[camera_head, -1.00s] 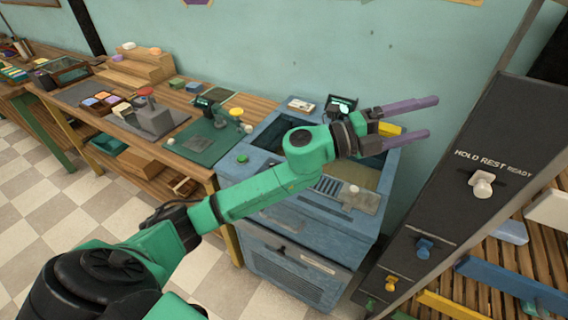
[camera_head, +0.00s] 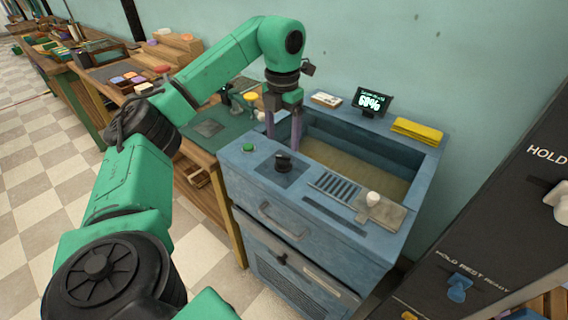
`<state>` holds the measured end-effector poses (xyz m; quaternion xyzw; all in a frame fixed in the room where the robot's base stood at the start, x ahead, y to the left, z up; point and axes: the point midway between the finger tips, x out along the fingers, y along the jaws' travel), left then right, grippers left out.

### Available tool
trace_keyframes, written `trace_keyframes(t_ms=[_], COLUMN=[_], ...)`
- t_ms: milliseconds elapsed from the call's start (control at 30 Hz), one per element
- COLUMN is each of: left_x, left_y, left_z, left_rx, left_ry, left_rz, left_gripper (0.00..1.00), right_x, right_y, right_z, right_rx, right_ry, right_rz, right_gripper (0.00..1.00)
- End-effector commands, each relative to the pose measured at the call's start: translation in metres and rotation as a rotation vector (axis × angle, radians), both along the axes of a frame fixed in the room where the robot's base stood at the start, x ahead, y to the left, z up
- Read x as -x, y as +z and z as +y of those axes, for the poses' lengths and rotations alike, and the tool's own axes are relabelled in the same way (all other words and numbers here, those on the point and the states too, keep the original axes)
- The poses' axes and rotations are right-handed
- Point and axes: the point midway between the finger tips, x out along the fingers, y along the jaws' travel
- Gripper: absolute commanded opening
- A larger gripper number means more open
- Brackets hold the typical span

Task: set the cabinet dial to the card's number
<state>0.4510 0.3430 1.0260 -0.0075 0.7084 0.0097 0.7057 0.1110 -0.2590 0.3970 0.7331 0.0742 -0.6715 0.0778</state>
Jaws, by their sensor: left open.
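The blue cabinet (camera_head: 243,190) stands against the wall, its top a wide open basin. A black knob (camera_head: 283,161), which looks like the dial, sits on a dark plate at the front left of its top. A small white card (camera_head: 325,99) lies on the back ledge; its print is too small to read. A small display (camera_head: 372,102) beside it shows a percentage, perhaps 60 or 68. My left gripper (camera_head: 283,132) points down with its purple fingers apart and empty. It appears just above and behind the black knob, not visibly touching it. My right gripper is not in view.
A green button (camera_head: 248,147), a slotted vent (camera_head: 334,186) and a white knob (camera_head: 373,198) are on the cabinet top. A yellow folded cloth (camera_head: 417,131) lies at the back right. A wooden bench stands left; a dark panel (camera_head: 500,215) with levers stands right.

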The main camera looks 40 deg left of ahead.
Motion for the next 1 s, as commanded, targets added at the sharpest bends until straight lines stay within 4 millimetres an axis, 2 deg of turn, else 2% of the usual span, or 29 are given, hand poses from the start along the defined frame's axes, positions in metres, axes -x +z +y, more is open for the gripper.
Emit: trace_keyframes(t_ms=[133, 300, 567, 600, 800, 1000], left_x=[0.001, 0.000, 0.000, 0.000, 0.000, 0.000], left_y=[-0.035, -0.059, -0.064, -0.064, -0.064, -0.063], left_z=[0.000, -0.001, -0.001, -0.001, -0.001, -0.001], left_rx=[0.000, 0.002, 0.003, 0.003, 0.003, 0.003], left_ry=[0.000, -0.002, -0.003, -0.003, -0.003, -0.009], left_rz=[0.002, -0.001, -0.004, -0.004, -0.004, -0.004], left_gripper=[0.79, 0.79, 0.79, 0.75, 0.00, 0.00], right_x=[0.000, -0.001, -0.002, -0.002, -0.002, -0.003], right_y=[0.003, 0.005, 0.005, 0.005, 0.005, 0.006], right_z=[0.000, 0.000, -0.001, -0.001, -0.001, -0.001], right_rx=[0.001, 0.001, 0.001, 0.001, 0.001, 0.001], right_ry=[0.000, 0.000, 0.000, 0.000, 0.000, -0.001], right_rz=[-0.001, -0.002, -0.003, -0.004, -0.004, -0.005], right_gripper=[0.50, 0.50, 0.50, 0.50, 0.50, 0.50])
